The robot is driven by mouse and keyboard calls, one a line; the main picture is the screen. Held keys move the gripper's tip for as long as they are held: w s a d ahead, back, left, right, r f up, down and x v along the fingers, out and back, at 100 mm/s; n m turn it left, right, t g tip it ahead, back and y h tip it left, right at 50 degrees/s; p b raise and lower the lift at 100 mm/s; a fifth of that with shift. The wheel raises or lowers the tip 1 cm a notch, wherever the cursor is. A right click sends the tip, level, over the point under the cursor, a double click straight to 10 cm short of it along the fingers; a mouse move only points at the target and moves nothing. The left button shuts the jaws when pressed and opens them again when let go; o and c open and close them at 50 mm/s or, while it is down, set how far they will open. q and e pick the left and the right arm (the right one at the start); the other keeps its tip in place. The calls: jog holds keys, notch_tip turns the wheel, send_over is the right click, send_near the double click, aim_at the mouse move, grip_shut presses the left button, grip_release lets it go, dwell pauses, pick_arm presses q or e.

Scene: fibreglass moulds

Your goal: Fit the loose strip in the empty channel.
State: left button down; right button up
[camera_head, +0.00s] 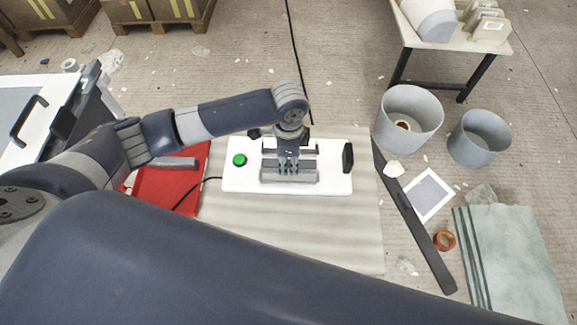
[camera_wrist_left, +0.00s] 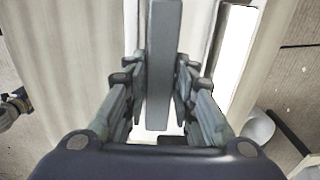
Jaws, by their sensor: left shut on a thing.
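A white board (camera_head: 235,180) lies on the pale ribbed table, with a green button (camera_head: 239,160) at its left and a black block (camera_head: 347,157) at its right. Grey channel-like parts (camera_head: 308,177) sit mid-board. My left gripper (camera_head: 288,172) points down over them, its fingers at the front part. In the left wrist view, the fingers (camera_wrist_left: 163,100) close on a long grey strip (camera_wrist_left: 164,45). I cannot tell whether the strip rests in a channel; the gripper hides its middle and the channel behind. My right gripper is not in view.
A red tray (camera_head: 160,190) holding a grey bar (camera_head: 173,162) lies left of the board, and a dark cable runs between. Right of the table are a long dark bar (camera_head: 425,235), two grey tubs (camera_head: 408,120) (camera_head: 480,140) and a greenish sheet (camera_head: 510,260).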

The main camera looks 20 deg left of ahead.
aim_at(289, 164)
pick_arm(q)
notch_tip(289, 164, down, 3)
jog(key=shift+s+r, duration=0.1)
jog(key=shift+s, duration=0.05)
jog(key=shift+f, duration=0.35)
jog(key=c, duration=1.4)
grip_release()
jog(key=shift+o, duration=0.4)
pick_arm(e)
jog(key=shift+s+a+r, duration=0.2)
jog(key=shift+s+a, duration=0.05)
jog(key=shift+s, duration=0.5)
pick_arm(q)
notch_tip(289, 164, up, 12)
jog(key=shift+r, duration=0.15)
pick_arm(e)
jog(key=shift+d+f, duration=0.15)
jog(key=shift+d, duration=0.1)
pick_arm(q)
jog(key=shift+s, duration=0.15)
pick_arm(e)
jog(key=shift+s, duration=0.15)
